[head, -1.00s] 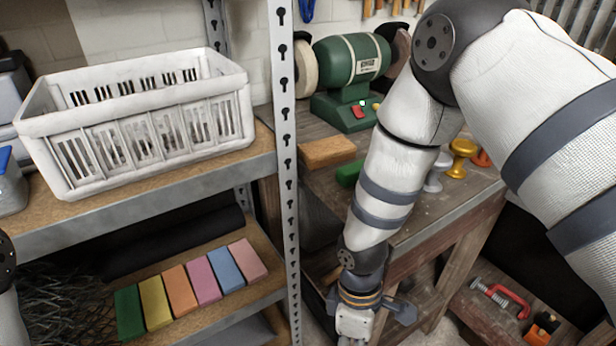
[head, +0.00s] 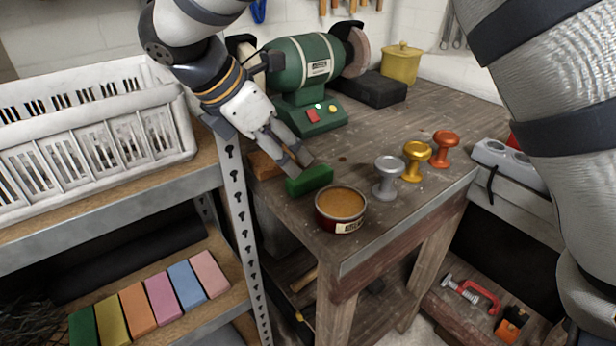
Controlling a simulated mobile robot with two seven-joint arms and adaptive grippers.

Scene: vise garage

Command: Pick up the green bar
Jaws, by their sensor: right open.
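The green bar (head: 310,181) lies on the wooden workbench (head: 395,120), close to its left end. My right gripper (head: 297,162) reaches down from the upper left, just behind and above the bar. Its fingers are apart and hold nothing. The fingertips look very close to the bar's upper left edge; I cannot tell whether they touch it. My left gripper is out of view.
A green grinder (head: 305,65) stands behind.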

